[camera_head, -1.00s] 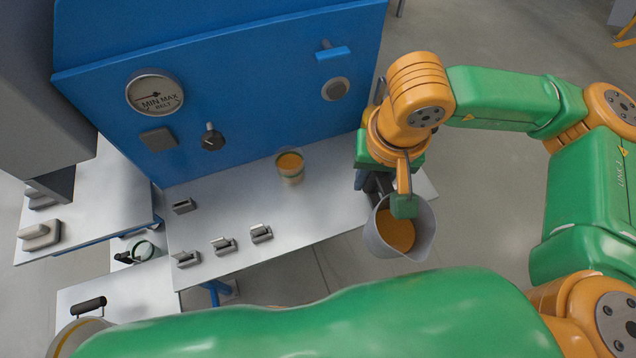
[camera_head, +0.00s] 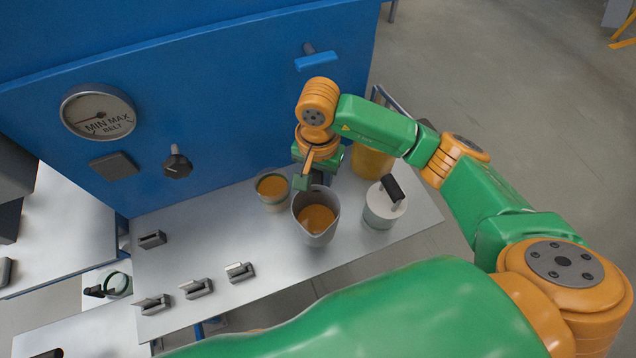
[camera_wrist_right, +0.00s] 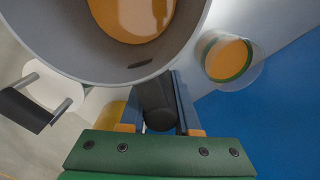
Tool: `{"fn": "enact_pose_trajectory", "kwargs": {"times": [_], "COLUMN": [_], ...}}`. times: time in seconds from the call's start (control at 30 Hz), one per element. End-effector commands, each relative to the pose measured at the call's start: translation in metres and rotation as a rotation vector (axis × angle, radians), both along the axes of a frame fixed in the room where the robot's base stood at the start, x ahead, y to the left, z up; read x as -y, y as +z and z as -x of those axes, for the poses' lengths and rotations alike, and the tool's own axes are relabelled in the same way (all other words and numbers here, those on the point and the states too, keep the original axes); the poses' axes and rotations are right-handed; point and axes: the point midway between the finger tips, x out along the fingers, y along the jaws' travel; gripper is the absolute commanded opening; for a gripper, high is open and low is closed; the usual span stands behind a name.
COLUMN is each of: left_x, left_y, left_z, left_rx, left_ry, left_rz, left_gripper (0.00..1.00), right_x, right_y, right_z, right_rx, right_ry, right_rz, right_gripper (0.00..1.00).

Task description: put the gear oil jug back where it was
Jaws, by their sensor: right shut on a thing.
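The gear oil jug, taken to be the grey jug (camera_head: 317,222) with orange liquid inside, is upright over the bench, between a clear cup and a white canister. I cannot tell whether its base touches the bench top. My right gripper (camera_head: 316,181) is shut on the jug's dark handle at its far side. In the right wrist view the jug's rim and wall (camera_wrist_right: 85,68) fill the top, and the handle (camera_wrist_right: 157,105) sits between the fingers (camera_wrist_right: 160,112). My left gripper is not in view.
The clear cup (camera_head: 273,198) of orange liquid stands close left of the jug. The white canister (camera_head: 381,212) with a black handle stands to the right, a yellow container (camera_head: 370,163) behind it. The blue panel (camera_head: 230,110) rises behind the bench (camera_head: 275,300). Clips (camera_head: 196,289) line the front left.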

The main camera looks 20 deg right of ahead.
Motion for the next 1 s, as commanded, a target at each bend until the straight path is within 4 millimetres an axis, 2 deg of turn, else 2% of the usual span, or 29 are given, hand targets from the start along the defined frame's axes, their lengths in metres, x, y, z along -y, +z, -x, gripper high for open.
{"fn": "enact_pose_trajectory", "kwargs": {"times": [0.1,0.2,0.33,0.5,0.87,0.9,1.0], "left_x": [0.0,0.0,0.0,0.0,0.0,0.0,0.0], "left_y": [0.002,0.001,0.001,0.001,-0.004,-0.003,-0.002], "left_z": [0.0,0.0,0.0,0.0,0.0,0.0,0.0], "left_rx": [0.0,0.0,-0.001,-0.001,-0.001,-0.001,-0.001], "left_ry": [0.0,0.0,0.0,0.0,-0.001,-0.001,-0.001], "left_rz": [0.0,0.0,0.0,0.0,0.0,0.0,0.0], "left_gripper": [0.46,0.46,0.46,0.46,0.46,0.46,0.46], "right_x": [0.007,0.011,0.014,0.014,0.014,0.014,0.014], "right_y": [-0.023,-0.036,-0.049,-0.075,-0.08,-0.079,-0.079], "right_z": [-0.016,-0.026,-0.034,-0.034,-0.034,-0.034,-0.034], "right_rx": [-0.004,-0.002,-0.003,-0.001,0.001,0.001,0.001], "right_ry": [-0.002,-0.001,0.0,0.003,0.004,0.004,0.003], "right_rz": [0.0,-0.001,0.0,0.0,0.0,0.001,0.001], "right_gripper": [0.0,0.0,0.0,0.0,0.0,0.39,0.61]}}
